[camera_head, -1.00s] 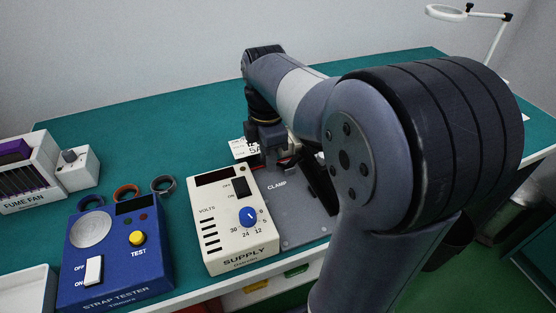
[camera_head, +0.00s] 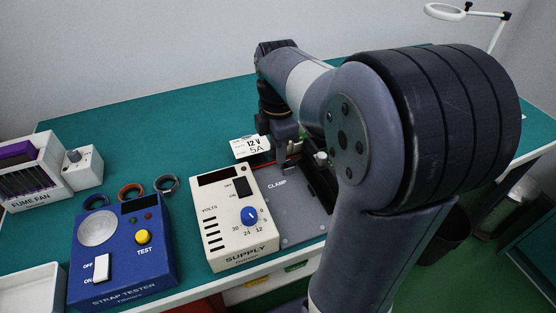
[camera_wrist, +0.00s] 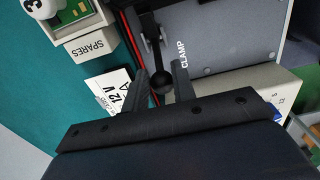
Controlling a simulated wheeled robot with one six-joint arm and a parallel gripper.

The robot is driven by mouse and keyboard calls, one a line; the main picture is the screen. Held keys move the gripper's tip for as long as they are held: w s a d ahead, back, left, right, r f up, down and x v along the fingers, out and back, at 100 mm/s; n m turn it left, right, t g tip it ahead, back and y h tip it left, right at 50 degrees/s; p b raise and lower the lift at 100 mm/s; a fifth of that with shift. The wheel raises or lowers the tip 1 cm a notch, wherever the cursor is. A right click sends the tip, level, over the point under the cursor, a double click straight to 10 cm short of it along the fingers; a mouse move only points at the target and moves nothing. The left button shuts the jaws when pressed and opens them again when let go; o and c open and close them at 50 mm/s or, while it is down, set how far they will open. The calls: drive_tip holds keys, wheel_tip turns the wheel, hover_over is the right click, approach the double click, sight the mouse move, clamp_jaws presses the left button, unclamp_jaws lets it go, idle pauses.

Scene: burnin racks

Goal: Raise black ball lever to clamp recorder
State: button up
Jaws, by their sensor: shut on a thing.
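The grey clamp plate (camera_head: 292,228), marked CLAMP, lies on the bench right of the supply box. It also shows in the wrist view (camera_wrist: 232,45). The black ball (camera_wrist: 161,84) on its dark lever (camera_wrist: 152,38) sits between the two fingers of my gripper (camera_wrist: 161,76) in the wrist view, and the jaws are shut on it. In the head view, my gripper (camera_head: 287,160) is over the rear of the plate, partly hidden by my arm. A dark part on the plate is mostly hidden, and I cannot tell whether it is the recorder.
The supply box (camera_head: 225,235) stands close left of the plate. A white 12 V 5A label (camera_head: 250,147) is just behind it. The blue strap tester (camera_head: 122,262) and fume fan unit (camera_head: 25,190) are further left. A spares box (camera_wrist: 83,45) shows in the wrist view. The back bench is clear.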

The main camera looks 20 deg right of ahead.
sight(290, 163)
drive_tip(key=shift+d+r, duration=0.1)
drive_tip(key=shift+d, duration=0.1)
drive_tip(key=shift+d+r+p, duration=0.15)
drive_tip(key=shift+d+p, duration=0.45)
drive_tip(key=shift+d, duration=0.15)
drive_tip(key=shift+c, duration=0.2)
drive_tip(key=shift+d+p, duration=0.3)
drive_tip(key=shift+d, duration=0.4)
clamp_jaws()
drive_tip(key=o, duration=0.8)
unclamp_jaws()
drive_tip(key=shift+c, duration=0.2)
wheel_tip(290, 163, up, 9)
drive_tip(key=p, duration=0.8)
drive_tip(key=shift+p, duration=0.3)
